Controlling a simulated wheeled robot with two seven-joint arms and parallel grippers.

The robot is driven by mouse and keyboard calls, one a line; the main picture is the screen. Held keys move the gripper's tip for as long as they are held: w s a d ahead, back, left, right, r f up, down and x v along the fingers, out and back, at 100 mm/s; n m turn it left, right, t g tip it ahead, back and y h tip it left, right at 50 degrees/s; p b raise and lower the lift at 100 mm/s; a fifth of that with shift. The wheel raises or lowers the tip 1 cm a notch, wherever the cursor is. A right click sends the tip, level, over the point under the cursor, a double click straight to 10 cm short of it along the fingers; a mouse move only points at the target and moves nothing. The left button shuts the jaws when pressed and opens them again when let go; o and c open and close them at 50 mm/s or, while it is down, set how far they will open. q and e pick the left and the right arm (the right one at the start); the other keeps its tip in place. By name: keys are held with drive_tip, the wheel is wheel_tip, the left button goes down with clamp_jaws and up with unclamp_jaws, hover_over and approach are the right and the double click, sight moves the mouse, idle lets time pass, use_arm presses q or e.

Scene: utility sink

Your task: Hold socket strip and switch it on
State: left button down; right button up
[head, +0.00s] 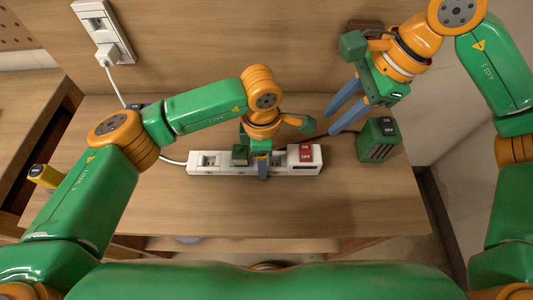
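The white socket strip (225,168) lies across the table with several sockets. A red ON/OFF switch (306,153) sits near its right end. My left gripper (263,166) is over the middle of the strip, left of the switch. One blue finger lies against the strip's near side; the far finger is hidden behind the gripper, which looks shut on the strip. My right gripper (334,122) is open and empty, behind and right of the switch, its two blue fingers apart and pointing down-left.
A green box (378,140) with a dark ON/OFF switch stands right of the strip, close to my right gripper. A wall socket (103,32) with a plugged-in white cable is at the upper left. The table's (360,205) front right is clear.

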drive_tip(key=c, duration=0.4)
drive_tip(key=shift+m, duration=0.4)
clamp_jaws()
drive_tip(key=d+r+n+y, duration=0.1)
drive_tip(key=n, duration=1.1)
drive_tip(key=d+r+n+y, duration=0.1)
drive_tip(key=d+n+y, duration=0.1)
drive_tip(key=n, duration=1)
drive_tip(key=d+n+y, duration=0.1)
drive_tip(key=n+y, duration=0.1)
drive_tip(key=n, duration=0.9)
drive_tip(key=shift+s+d+r+n, duration=0.3)
drive_tip(key=shift+d+r+n, duration=0.1)
